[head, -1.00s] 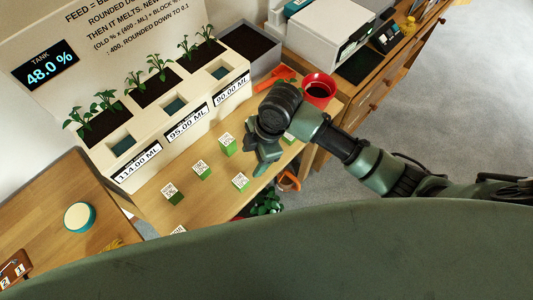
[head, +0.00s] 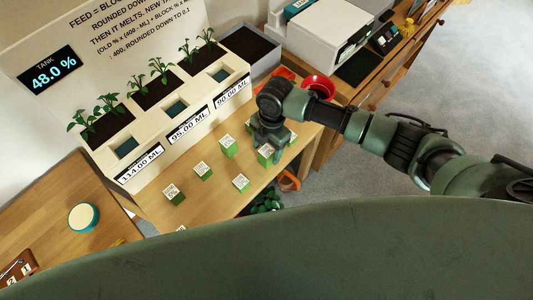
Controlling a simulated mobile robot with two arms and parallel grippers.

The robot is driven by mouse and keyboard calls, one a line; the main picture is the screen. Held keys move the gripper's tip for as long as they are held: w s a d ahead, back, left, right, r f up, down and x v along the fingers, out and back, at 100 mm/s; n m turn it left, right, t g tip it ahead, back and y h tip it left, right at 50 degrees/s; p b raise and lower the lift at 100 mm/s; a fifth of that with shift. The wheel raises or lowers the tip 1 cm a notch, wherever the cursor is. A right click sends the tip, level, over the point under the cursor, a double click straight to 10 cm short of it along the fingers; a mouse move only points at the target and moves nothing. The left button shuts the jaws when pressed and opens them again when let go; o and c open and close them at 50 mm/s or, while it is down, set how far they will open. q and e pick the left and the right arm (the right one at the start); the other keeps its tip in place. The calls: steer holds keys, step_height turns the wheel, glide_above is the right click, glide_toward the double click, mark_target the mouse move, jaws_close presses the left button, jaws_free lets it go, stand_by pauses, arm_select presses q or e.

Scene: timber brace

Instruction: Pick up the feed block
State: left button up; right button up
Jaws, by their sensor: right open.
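Several small green-and-white feed blocks with printed labels stand on the wooden table: one at the back (head: 228,146), one left of it (head: 202,171), one farther left (head: 174,195), and one nearer the front (head: 241,183). Another block (head: 266,156) stands right beside the fingers of my right gripper (head: 268,146), and one more (head: 291,138) is partly hidden behind it. My right gripper points down, open. Its fingertips are dark and small, so I cannot tell whether they touch the block. My left gripper is out of view.
A cream planter (head: 178,100) with seedlings and labelled tanks stands behind the blocks. A red bowl (head: 320,84) is partly behind my right arm. A round teal-rimmed tub (head: 83,217) sits on the left table. My own green body covers the bottom.

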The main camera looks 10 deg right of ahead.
steer(key=shift+a+f, duration=0.1)
steer(key=shift+f, duration=0.4)
steer(key=shift+c, duration=0.3)
jaws_close()
steer(key=shift+r, duration=0.1)
